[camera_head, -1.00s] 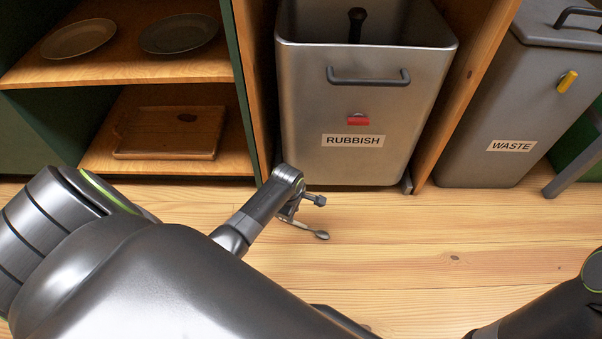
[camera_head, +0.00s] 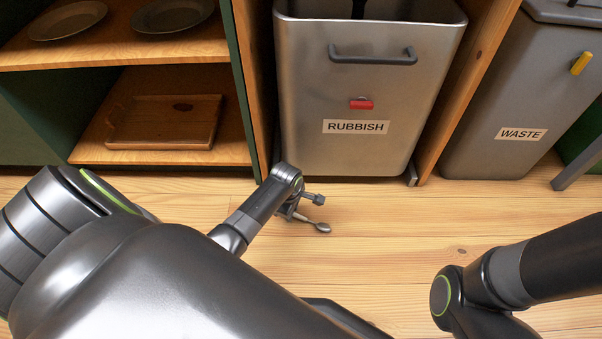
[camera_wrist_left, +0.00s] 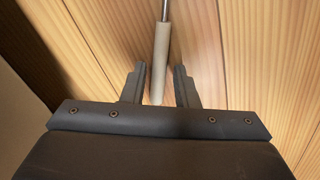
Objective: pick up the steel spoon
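The steel spoon lies on the wooden floor in front of the rubbish bin. Its bowl (camera_head: 322,228) shows just past my left gripper (camera_head: 308,206) in the head view, and the gripper hides most of its handle. In the left wrist view the spoon's pale beige handle (camera_wrist_left: 161,55) runs between the two fingers of my left gripper (camera_wrist_left: 160,68). The fingers are open, with a gap on each side of the handle. The spoon's bowl is out of that view. My right arm shows at the lower right of the head view, but its gripper does not.
The steel rubbish bin (camera_head: 348,155) stands just behind the left gripper, between wooden panels. A grey waste bin (camera_head: 500,110) is at the right. Shelves at the left hold plates (camera_head: 68,22) and a wooden tray (camera_head: 163,140). The floor (camera_head: 420,215) right of the spoon is clear.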

